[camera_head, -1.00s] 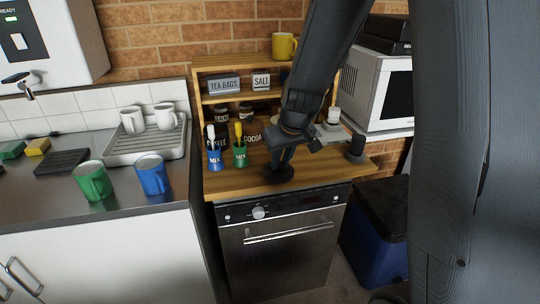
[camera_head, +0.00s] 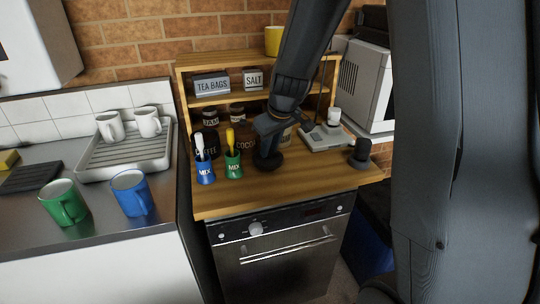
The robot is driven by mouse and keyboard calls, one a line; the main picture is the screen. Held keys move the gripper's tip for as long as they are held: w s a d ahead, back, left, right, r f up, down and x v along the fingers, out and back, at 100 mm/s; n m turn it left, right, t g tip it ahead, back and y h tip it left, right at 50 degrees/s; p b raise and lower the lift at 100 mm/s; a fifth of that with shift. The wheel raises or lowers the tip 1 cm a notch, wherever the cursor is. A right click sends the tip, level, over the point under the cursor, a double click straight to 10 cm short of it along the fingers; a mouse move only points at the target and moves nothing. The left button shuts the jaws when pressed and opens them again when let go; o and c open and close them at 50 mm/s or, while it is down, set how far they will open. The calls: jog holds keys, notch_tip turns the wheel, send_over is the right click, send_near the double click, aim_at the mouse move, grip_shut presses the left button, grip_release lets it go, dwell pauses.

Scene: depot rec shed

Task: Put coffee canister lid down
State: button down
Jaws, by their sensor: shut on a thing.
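My gripper (camera_head: 268,146) reaches down over the wooden worktop (camera_head: 290,183), in front of the shelf unit. It is shut on a dark round lid (camera_head: 267,162), which is low over the worktop; whether it touches the wood I cannot tell. My fingers are dark and partly blend with the lid. The dark coffee canister (camera_head: 212,139) stands at the left under the shelf, labelled COFFEE and partly hidden by a blue MIX cup. The cocoa canister (camera_head: 242,142) stands right of it, partly hidden by a green MIX cup.
The blue MIX cup (camera_head: 205,173) and green MIX cup (camera_head: 233,165) hold stirrers, left of my gripper. A grey scale-like device (camera_head: 325,140) and a black knob-topped object (camera_head: 360,155) stand to the right. The front of the worktop is clear.

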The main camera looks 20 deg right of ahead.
aim_at(270, 157)
jog(key=shift+f, duration=1.55)
jog(key=shift+f, duration=0.1)
jog(key=c, duration=1.6)
grip_release()
jog(key=shift+s+r, duration=0.1)
jog(key=shift+r, duration=0.25)
jog(key=a+b+v, duration=0.1)
jog(key=v, duration=1)
jog(key=s+f+m+g, duration=0.1)
jog(key=s+f, duration=0.2)
jog(key=s, duration=0.3)
jog(key=s+f+m+g, duration=0.1)
jog(key=s+f+m, duration=0.1)
jog(key=s+f, duration=0.2)
jog(key=s+f+m+g, duration=0.1)
jog(key=s+f+g, duration=0.1)
jog(key=s, duration=0.7)
jog(key=shift+s+d+f+m+h, duration=0.1)
jog(key=shift+s+f+m+h, duration=0.3)
jog(key=shift+f, duration=0.3)
jog(key=shift+w, duration=0.1)
